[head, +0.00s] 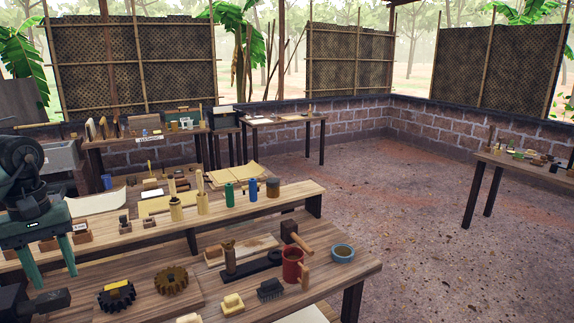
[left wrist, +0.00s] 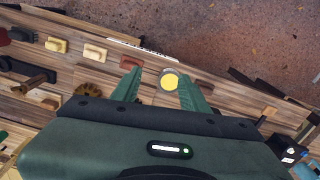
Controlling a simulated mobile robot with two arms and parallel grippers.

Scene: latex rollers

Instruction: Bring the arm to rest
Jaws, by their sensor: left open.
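My left gripper (head: 55,279) hangs at the left edge of the head view, its two green fingers pointing down and spread apart. It is over the left end of the wooden workbench (head: 340,283). Nothing shows held between the fingers. In the left wrist view the open fingers (left wrist: 160,74) reach over the bench. A round yellow-topped item (left wrist: 169,81) shows between them in the picture; it appears to be on the bench below, apart from the fingers. My right gripper is not in view.
The bench bears a red mug (head: 292,265), a blue-grey tape ring (head: 342,253), a brush (head: 270,290), a dark gear (head: 117,297) and a brown gear (head: 171,281). A raised shelf (head: 290,193) with bottles runs behind. Another table (head: 540,173) stands right; the floor between is clear.

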